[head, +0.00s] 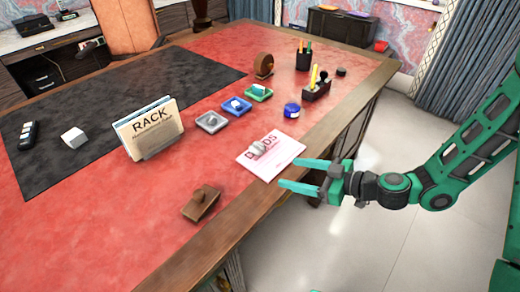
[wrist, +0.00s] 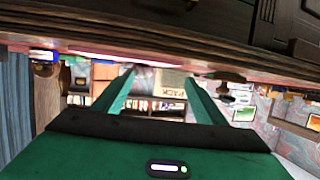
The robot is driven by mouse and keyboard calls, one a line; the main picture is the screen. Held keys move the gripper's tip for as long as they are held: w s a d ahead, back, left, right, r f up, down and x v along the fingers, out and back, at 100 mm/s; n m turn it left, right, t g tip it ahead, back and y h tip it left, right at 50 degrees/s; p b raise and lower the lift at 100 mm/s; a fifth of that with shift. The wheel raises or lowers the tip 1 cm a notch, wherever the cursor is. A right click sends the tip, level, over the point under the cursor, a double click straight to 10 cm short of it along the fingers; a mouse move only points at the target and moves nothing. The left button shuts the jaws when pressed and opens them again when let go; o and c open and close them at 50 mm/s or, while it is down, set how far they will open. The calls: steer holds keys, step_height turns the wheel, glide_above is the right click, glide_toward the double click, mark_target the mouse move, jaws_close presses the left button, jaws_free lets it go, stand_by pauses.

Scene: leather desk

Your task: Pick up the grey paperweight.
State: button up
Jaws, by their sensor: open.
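The grey paperweight (head: 258,152) is a small light-grey lump. It sits on a white sheet with pink print (head: 272,158) near the right edge of the red leather desk (head: 120,215). My gripper (head: 291,174) is open and empty at that edge, just right of and nearer than the paperweight, with its fingers pointing left towards it. In the wrist view, which looks upside down, the spread fingers (wrist: 160,76) frame a grey shape (wrist: 143,78) that appears to be the paperweight, below the sheet's pale edge (wrist: 125,56).
A rocker blotter (head: 202,203) lies at the near edge. The red leather between rack and sheet is clear.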

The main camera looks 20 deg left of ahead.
mark_target(263, 151)
steer(key=shift+w+a+r+m+t+y, duration=0.1)
steer(key=shift+w+a+m+t+y, duration=0.2)
steer(key=shift+a+t, duration=0.25)
steer(key=shift+w+a+m+t+y, duration=0.2)
steer(key=shift+w+a+t, duration=0.15)
steer(key=shift+a, duration=0.25)
steer(key=shift+w+a+m+t, duration=0.4)
steer(key=shift+w+t, duration=0.2)
steer(key=x, duration=0.5)
steer(key=shift+x, duration=2.9)
steer(key=shift+w+d, duration=0.15)
steer(key=shift+w, duration=0.05)
steer(key=c, duration=1.3)
steer(key=shift+r, duration=0.1)
